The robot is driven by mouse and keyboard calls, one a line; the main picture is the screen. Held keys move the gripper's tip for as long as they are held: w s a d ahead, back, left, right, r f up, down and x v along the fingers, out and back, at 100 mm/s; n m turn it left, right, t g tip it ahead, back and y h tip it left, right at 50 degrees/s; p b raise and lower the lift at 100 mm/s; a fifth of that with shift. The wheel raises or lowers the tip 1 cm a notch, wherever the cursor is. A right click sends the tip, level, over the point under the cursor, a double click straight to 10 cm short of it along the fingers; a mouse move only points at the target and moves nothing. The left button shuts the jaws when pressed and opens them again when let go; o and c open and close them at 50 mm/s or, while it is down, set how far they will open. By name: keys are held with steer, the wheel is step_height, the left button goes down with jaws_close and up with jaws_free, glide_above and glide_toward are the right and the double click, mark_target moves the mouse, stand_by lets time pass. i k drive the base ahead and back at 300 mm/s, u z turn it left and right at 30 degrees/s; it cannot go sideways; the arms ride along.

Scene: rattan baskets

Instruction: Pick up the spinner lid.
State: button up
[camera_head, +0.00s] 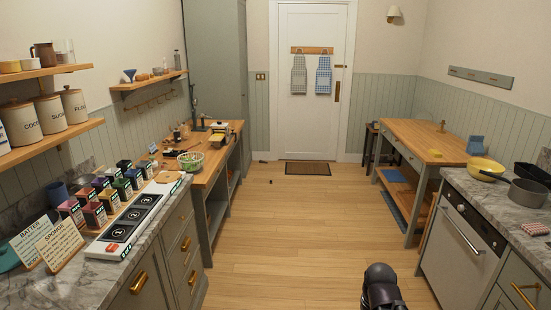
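A small round bowl with a pale rim and green contents or parts (190,162) stands on the front end of the wooden bench at left. It may be the spinner, but it is too small to tell. I cannot make out a separate spinner lid with certainty. A dark rounded part of my arm shows at the bottom edge, right of the middle, over the open floor. My gripper's fingers do not show, and the arm part is far from the bowl.
The wooden bench (216,162) holds several small items behind the bowl. A marble counter (160,240) with tins and a white switch panel is at near left. A wooden table (408,139) and a counter with pans stand at right. The middle floor (290,230) is clear.

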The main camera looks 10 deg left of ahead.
mark_target(156, 166)
steer(key=u, duration=0.25)
steer(key=i, duration=1.55)
steer(key=u, duration=0.9)
steer(key=i, duration=1.35)
steer(key=u, duration=0.45)
steer(key=k, duration=0.65)
steer(key=z, duration=0.35)
steer(key=i, duration=0.45)
steer(key=z, duration=0.1)
